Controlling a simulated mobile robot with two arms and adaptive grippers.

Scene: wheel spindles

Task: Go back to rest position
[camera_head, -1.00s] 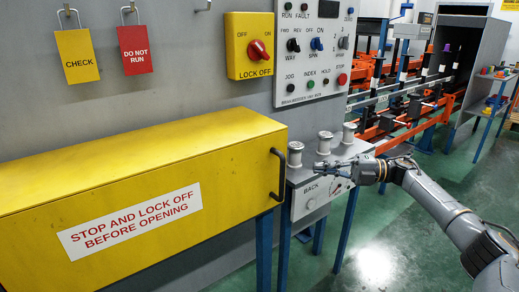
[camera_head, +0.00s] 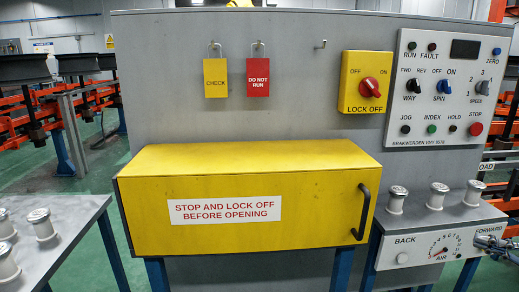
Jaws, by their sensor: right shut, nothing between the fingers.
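My right gripper (camera_head: 484,241) shows at the far right edge, with only its front part in the picture. It is shut and empty. Its tips are in front of the right end of the grey air panel (camera_head: 408,245), close to the word FORWARD. I cannot tell whether they touch the panel. The rest of my right arm is outside the view. My left gripper is not in view.
A yellow guard box (camera_head: 145,213) with a black handle (camera_head: 361,211) fills the middle. Several spools stand on the right ledge (camera_head: 462,208) and the left grey table (camera_head: 75,232). A control panel (camera_head: 465,130) and red lock-off switch (camera_head: 369,90) are above.

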